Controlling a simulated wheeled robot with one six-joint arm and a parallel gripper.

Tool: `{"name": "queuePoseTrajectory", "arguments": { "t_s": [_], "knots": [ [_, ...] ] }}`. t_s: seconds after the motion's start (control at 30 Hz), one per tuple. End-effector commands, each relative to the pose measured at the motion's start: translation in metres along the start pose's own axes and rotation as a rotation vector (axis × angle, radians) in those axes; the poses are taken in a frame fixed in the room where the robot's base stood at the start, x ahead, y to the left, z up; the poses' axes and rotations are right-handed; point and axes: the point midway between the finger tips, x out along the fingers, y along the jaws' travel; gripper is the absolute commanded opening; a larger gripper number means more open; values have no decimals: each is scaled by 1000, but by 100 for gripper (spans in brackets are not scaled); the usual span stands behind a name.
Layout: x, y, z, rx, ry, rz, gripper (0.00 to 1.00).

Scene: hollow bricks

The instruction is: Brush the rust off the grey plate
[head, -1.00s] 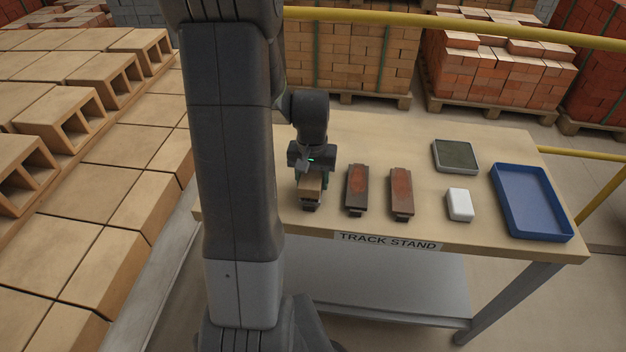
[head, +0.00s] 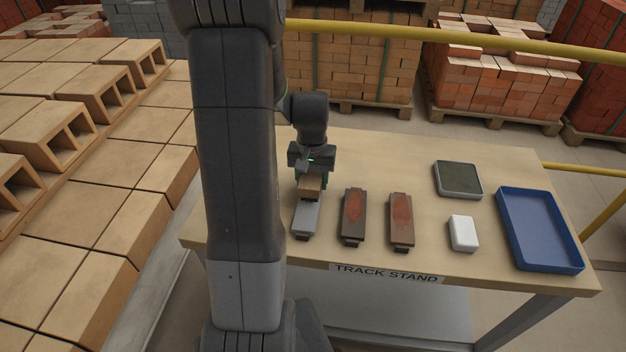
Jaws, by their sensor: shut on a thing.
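The grey plate (head: 306,216) lies on the table, left of two similar plates. The part of its top that shows looks plain grey, with no rust to be seen there. My gripper (head: 311,180) is shut on a brown block-like brush (head: 311,188), which sits at the plate's far end. Whether the brush touches the plate is hard to tell. The far end of the plate is hidden under the brush and gripper.
A white block (head: 463,233), a grey-rimmed tray with a dark green pad (head: 459,179) and a blue tray (head: 504,213) stand on the right of the table (head: 380,164). Yellow rails (head: 460,33) run behind. The table's back middle is clear.

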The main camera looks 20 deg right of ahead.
Motion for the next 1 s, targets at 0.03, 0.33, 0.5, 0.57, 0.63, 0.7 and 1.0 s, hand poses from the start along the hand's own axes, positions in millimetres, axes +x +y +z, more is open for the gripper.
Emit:
{"name": "queuePoseTrajectory", "arguments": {
  "t_s": [0.03,0.33,0.5,0.57,0.63,0.7,1.0],
  "knots": [
    [0,-1,-1,-1,0,0,24],
    [-35,-4,-1,-3,0,0,24],
    [-50,-5,-1,-5,0,0,24],
    [-56,-6,-1,-5,0,0,24],
    [-62,-7,-1,-6,0,0,24],
    [-68,-7,-1,-6,1,0,24],
    [-84,-9,0,-8,0,0,24]
  ]
}}
